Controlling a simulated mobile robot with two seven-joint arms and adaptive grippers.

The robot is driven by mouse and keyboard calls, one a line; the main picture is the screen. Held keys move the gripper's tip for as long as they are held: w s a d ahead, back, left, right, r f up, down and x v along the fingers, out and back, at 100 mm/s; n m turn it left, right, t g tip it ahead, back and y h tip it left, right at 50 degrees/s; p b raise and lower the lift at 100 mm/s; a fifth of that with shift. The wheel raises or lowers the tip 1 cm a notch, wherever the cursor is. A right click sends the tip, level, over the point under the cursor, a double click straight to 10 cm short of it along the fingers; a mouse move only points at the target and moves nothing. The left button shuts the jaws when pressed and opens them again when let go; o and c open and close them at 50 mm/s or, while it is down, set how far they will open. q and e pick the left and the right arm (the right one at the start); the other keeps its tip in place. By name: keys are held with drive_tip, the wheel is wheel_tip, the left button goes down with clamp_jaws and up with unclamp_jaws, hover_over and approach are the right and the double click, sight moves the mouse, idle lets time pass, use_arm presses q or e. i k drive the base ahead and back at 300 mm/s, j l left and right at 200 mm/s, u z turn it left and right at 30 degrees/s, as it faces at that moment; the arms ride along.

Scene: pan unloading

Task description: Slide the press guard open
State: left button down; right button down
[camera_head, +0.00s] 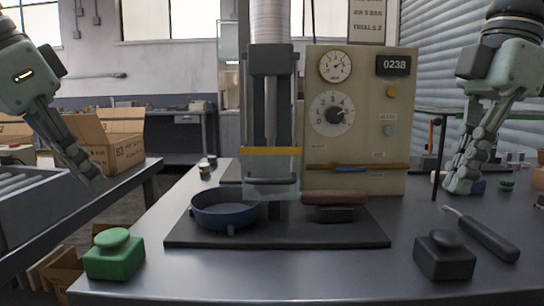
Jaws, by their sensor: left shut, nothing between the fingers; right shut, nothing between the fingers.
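The press (270,75) stands at the middle of the table. Its guard (258,165) is a see-through panel low on the press front, with a yellow strip (270,151) across its upper part and a dark handle bar (271,182) below. The guard looks lowered. A blue pan (226,212) sits on the dark base plate (270,240), left of the guard's lower edge. My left gripper (94,181) is shut and empty, far left of the guard. My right gripper (459,186) is shut and empty, right of the control box. Neither touches the guard.
The control box (355,115) adjoins the press on the right. A brown-red grip (335,198) lies on a dark block before it. A green button (114,256) and a black button (444,256) stand in front. A black-handled tool (488,239) lies right. A thin dark post (436,160) stands near my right gripper.

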sight(244, 151)
drive_tip(key=k+j, duration=0.7)
drive_tip(key=k, duration=0.1)
